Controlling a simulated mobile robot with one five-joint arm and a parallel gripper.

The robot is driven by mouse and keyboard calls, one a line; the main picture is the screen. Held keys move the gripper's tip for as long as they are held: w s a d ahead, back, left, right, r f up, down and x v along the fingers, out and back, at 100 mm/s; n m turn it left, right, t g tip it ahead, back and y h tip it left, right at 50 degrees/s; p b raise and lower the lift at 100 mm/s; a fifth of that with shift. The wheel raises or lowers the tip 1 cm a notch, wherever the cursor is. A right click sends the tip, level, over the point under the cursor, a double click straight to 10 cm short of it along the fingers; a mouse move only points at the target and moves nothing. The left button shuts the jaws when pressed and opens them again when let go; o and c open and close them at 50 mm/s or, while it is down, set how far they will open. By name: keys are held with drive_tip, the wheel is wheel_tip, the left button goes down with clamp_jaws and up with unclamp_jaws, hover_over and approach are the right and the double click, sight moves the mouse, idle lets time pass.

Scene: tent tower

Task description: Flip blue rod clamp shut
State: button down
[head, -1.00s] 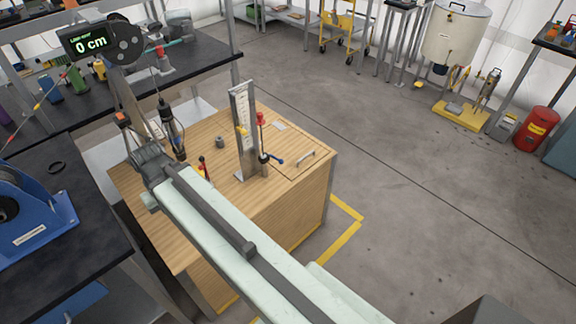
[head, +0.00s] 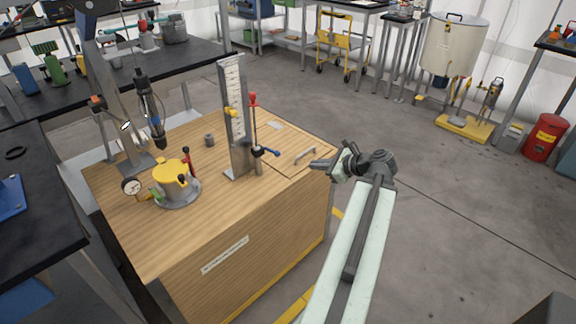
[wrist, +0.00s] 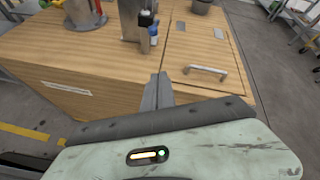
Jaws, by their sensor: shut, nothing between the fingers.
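The blue-handled clamp (head: 268,152) is low on the thin rod beside the upright scale post (head: 235,118). Its blue lever sticks out to the right in the head view. In the wrist view the blue lever (wrist: 153,36) and its black body show near the top centre. My gripper (head: 318,164) is at the cabinet's right edge, pointing left toward the clamp and apart from it. In the wrist view its fingers (wrist: 158,86) are together and empty, below the clamp.
A metal handle (head: 305,155) stands up on the wooden top (head: 215,215), between my gripper and the clamp. A red knob (head: 253,99) sits higher on the rod. A yellow-topped pot (head: 174,172) stands to the left.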

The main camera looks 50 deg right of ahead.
sight(270, 151)
drive_tip(key=shift+w, duration=0.1)
drive_tip(key=b+x, duration=0.5)
drive_tip(key=x, duration=0.5)
drive_tip(key=shift+w+f, duration=0.2)
drive_tip(key=shift+f, duration=0.15)
drive_tip(key=shift+w+a+r+p, duration=0.25)
drive_tip(key=shift+w+r+p, duration=0.1)
drive_tip(key=shift+r+p, duration=0.2)
drive_tip(key=shift+w+a+r+p, duration=0.35)
drive_tip(key=shift+r+p, duration=0.15)
drive_tip(key=shift+r, duration=0.1)
drive_tip(key=shift+w+a+r+p, duration=0.2)
drive_tip(key=shift+w+r+p, duration=0.15)
drive_tip(key=shift+r+p, duration=0.2)
